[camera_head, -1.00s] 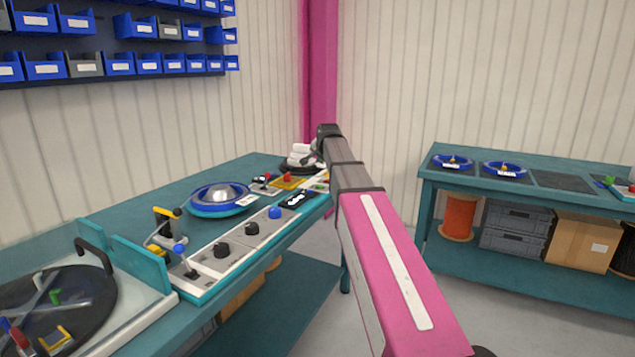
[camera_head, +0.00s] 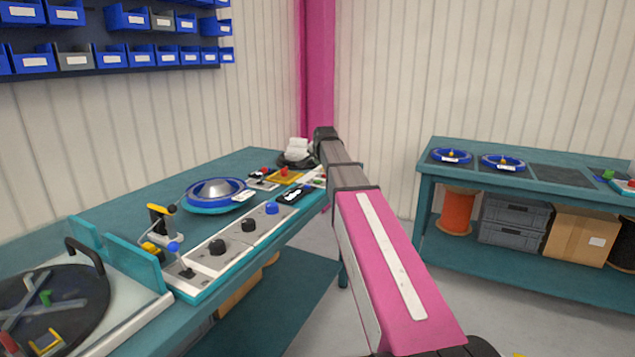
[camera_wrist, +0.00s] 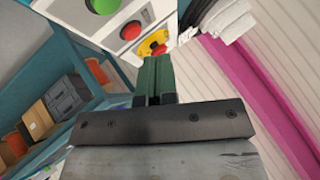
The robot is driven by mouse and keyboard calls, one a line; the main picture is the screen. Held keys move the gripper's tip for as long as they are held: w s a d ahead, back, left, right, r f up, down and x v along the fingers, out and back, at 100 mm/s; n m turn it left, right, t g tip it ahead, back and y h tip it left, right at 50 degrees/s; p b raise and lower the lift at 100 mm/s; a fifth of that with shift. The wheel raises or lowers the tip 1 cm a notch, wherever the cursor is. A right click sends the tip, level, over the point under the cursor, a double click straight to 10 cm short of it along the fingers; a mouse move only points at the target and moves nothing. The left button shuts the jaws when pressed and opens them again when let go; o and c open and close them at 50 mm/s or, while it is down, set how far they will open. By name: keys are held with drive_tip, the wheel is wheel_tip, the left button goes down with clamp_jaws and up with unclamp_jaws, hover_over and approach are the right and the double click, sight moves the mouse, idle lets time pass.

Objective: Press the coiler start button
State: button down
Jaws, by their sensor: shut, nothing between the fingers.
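In the wrist view, a round green button (camera_wrist: 103,4) sits at the top edge on a pale panel, partly cut off. A red button (camera_wrist: 131,30) is below it, and a yellow plate with a red emergency-type button (camera_wrist: 158,50) lies just beyond the fingertips. My gripper (camera_wrist: 160,58) is shut and empty, its green fingers close together and pointing at the yellow plate. I cannot tell whether they touch it. In the head view, the yellow plate (camera_head: 284,177) and a small green button (camera_head: 319,182) show near the bench's far end. My arm hides the gripper there.
The teal bench carries a control strip with black knobs (camera_head: 219,247), a blue knob (camera_head: 271,208), a blue reel (camera_head: 219,190) and a black turntable (camera_head: 50,300). A second bench (camera_head: 480,178) with blue reels stands right. White rolls (camera_head: 297,150) sit at the far end.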

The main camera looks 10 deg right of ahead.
sight(319, 180)
drive_tip(key=shift+f, duration=2.4)
drive_tip(key=shift+f, duration=0.15)
drive_tip(key=shift+f, duration=0.3)
